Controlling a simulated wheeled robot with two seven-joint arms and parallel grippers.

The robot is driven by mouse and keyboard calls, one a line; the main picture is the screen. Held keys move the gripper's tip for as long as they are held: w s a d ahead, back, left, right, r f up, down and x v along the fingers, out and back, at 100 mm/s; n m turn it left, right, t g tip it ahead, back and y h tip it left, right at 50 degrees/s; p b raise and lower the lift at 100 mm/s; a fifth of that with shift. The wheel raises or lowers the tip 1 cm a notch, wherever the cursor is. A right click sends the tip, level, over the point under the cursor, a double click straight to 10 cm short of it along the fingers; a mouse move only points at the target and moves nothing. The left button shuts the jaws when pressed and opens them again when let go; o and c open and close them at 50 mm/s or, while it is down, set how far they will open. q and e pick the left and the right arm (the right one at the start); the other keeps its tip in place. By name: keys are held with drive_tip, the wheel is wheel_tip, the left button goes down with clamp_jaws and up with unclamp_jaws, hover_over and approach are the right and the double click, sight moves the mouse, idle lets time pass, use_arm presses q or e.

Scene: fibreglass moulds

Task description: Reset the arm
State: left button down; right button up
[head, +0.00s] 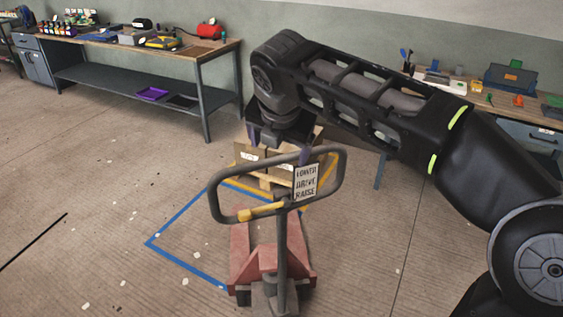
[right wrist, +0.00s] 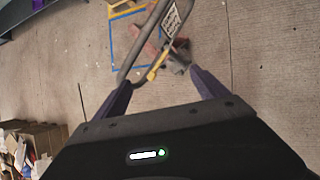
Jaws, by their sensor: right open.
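My right arm (head: 370,95) reaches in from the right in the head view. Its gripper (head: 278,150) points down above and behind the handle of a red pallet jack. In the right wrist view the two dark fingers of this gripper (right wrist: 160,88) are spread apart with nothing between them. The pallet jack's grey loop handle (head: 340,180) has a yellow lever and a small sign, and it also shows beyond the fingertips in the right wrist view (right wrist: 127,62). I cannot tell from the head view whether the gripper touches the handle. My left gripper is in neither view.
The red pallet jack (head: 245,262) stands on the floor at a blue taped outline (head: 185,262). Boxes on a wooden pallet (head: 250,153) are behind it. Workbenches (head: 225,47) line the wall. Cardboard boxes (right wrist: 40,138) show at the lower left of the wrist view.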

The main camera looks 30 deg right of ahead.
drive_tip(key=shift+s+a+r, duration=0.1)
drive_tip(key=shift+s+r, duration=0.15)
drive_tip(key=shift+r, duration=0.4)
